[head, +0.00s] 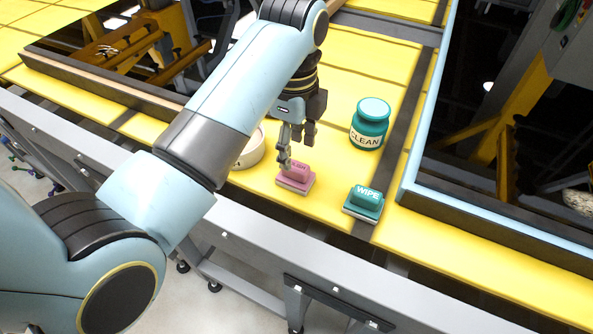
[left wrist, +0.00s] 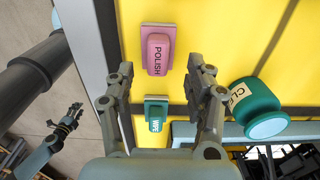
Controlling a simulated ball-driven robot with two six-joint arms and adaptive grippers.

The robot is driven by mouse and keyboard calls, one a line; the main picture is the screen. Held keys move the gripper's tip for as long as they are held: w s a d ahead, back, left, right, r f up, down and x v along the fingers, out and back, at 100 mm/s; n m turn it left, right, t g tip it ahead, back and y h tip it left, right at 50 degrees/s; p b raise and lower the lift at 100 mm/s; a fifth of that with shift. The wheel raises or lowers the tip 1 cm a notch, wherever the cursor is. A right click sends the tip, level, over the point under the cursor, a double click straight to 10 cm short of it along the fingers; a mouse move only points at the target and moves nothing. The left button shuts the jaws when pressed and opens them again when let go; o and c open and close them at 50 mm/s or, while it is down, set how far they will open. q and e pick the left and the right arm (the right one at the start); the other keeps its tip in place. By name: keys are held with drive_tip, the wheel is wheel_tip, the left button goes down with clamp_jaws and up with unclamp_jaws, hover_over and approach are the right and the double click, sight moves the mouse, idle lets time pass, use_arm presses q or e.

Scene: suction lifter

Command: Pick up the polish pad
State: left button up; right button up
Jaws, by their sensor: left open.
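The polish pad (head: 293,174) is a pink block on a grey base, lying on the yellow table near its front edge. In the left wrist view the pad (left wrist: 158,53) shows its POLISH label, ahead of and roughly between the fingers. My left gripper (head: 290,150) is open and empty, pointing down at the pad and partly covering it in the head view. Its two fingers stand apart in the left wrist view (left wrist: 161,75). I cannot tell whether they touch the pad. What looks like my right gripper (left wrist: 72,112) shows small at the lower left of the left wrist view; its jaw state is unclear.
A teal WIPE pad (head: 365,199) lies to the right of the polish pad. A teal CLEAN jar (head: 370,125) stands behind them. A round whitish container (head: 252,152) is left of the gripper, partly hidden by my arm. A light blue rail (head: 425,120) borders the right.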

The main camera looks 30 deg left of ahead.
sight(295, 165)
use_arm(q)
drive_tip(key=shift+f, duration=0.4)
wheel_tip(295, 165, down, 4)
drive_tip(key=shift+s+d+r+p, duration=0.15)
drive_tip(key=shift+r+p, duration=0.05)
drive_tip(key=shift+p, duration=0.45)
drive_tip(key=shift+f, duration=0.55)
drive_tip(key=c, duration=0.7)
clamp_jaws()
use_arm(e)
drive_tip(key=shift+w+r, duration=0.5)
drive_tip(key=shift+r, duration=0.2)
